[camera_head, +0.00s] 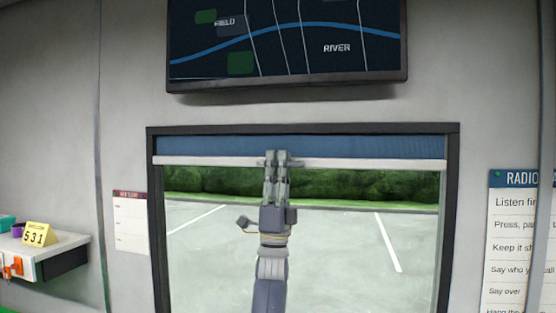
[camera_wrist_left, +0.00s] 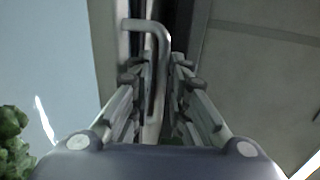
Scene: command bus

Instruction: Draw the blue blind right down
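The blue blind (camera_head: 225,146) is rolled mostly up. Only a short band of it shows at the top of the window, with a white bottom bar (camera_head: 205,162) along its lower edge. My left gripper (camera_head: 278,163) reaches up to the middle of this bar. In the left wrist view a grey bent pull handle (camera_wrist_left: 158,68) lies between the fingers of my left gripper (camera_wrist_left: 155,85), which look closed on it. The fingertips partly hide the handle in the head view. My right gripper is not in view.
A dark window frame (camera_head: 452,220) surrounds the glass, with a hedge and car park outside. A map screen (camera_head: 290,50) hangs above. A radio notice (camera_head: 515,240) is on the right wall. A shelf (camera_head: 65,247) with a yellow 531 card (camera_head: 39,234) juts out at left.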

